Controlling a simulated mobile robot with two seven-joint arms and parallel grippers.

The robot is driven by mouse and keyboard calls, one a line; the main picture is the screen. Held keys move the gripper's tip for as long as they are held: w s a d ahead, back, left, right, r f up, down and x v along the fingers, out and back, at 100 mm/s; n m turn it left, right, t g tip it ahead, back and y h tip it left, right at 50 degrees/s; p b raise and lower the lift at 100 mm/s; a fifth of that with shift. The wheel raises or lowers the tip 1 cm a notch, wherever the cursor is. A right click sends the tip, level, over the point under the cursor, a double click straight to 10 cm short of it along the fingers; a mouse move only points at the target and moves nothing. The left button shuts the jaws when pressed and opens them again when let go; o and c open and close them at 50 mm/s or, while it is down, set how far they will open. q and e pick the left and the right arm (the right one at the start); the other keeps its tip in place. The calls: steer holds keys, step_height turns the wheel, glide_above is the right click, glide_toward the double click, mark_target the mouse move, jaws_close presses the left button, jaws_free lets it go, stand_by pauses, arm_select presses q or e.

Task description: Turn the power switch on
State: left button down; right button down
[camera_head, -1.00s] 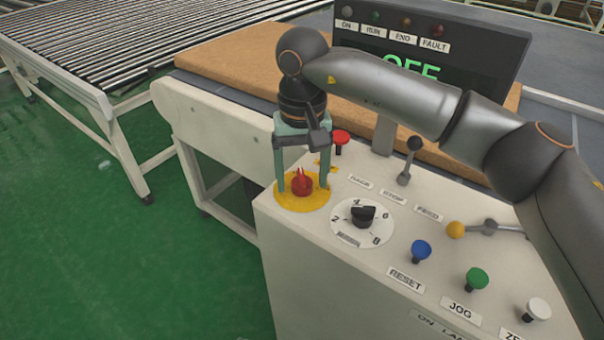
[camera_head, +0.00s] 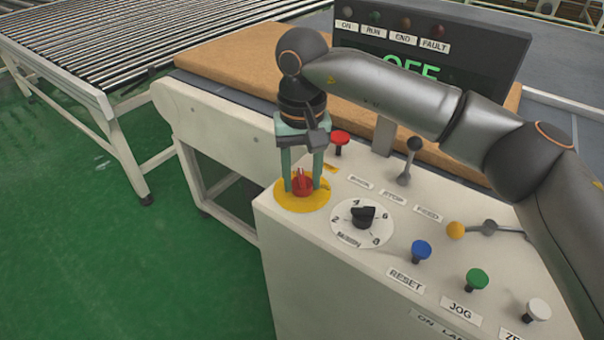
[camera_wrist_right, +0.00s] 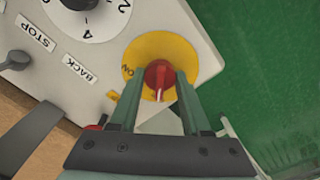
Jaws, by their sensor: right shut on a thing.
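The power switch (camera_head: 302,184) is a red rotary knob on a round yellow plate (camera_head: 289,203), at the left corner of the white control panel. It also shows in the right wrist view (camera_wrist_right: 158,74), with a pale line on its handle. My right gripper (camera_head: 303,187) points down over it, with its green fingers on either side of the knob, shut on it. The fingers hide part of the plate. The display (camera_head: 430,72) behind reads OFF in green. My left gripper is not in view.
A black-knobbed dial (camera_head: 363,215) sits right of the switch. A red button (camera_head: 340,139) stands close behind my gripper. Blue (camera_head: 421,250), green (camera_head: 477,279) and white (camera_head: 537,310) buttons line the front. Two levers stand farther right and back.

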steer(key=m, duration=0.4)
steer(key=shift+p, duration=0.3)
steer(key=m, duration=0.4)
steer(key=shift+m, duration=0.3)
steer(key=m, duration=0.5)
steer(key=shift+m, duration=2)
steer(key=shift+c, duration=1.8)
jaws_free()
